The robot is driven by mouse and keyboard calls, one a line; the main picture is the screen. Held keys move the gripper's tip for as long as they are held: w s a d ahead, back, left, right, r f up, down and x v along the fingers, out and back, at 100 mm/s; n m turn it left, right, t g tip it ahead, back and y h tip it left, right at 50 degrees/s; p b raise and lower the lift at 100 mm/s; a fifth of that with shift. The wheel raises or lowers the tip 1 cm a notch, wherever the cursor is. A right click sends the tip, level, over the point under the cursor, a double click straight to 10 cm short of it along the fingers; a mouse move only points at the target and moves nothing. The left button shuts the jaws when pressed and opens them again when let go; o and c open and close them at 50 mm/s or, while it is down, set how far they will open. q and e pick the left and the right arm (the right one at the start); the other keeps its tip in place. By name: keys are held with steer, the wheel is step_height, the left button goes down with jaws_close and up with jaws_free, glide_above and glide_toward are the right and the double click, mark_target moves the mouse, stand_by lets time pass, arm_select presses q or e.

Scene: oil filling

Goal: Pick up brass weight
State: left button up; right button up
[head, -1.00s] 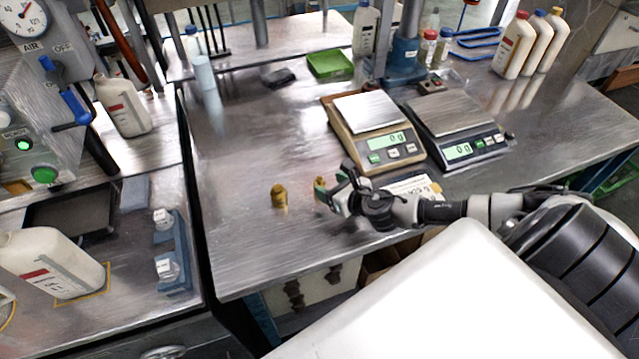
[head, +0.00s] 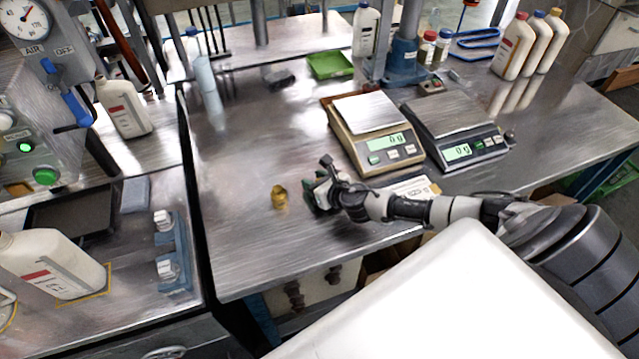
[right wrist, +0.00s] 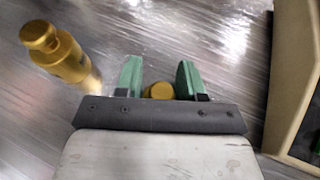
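A brass weight (head: 279,197) stands upright on the steel table, left of my right gripper (head: 318,191). It also shows at the upper left of the right wrist view (right wrist: 62,55), outside the fingers. A second brass weight (right wrist: 159,90) shows between the green fingertips of my right gripper (right wrist: 160,78) in the right wrist view. It is partly hidden by the gripper body there, and hidden behind the gripper in the head view. The fingers are apart, one on each side of it; no firm contact is visible. My left gripper is not in view.
A tan scale (head: 375,130) and a black scale (head: 455,130), both reading 0 g, stand behind and right of my right gripper. A green tray (head: 330,65) lies farther back. The table left of the first weight is clear.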

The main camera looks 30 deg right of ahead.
steer(key=c, duration=0.6)
steer(key=shift+r, duration=0.15)
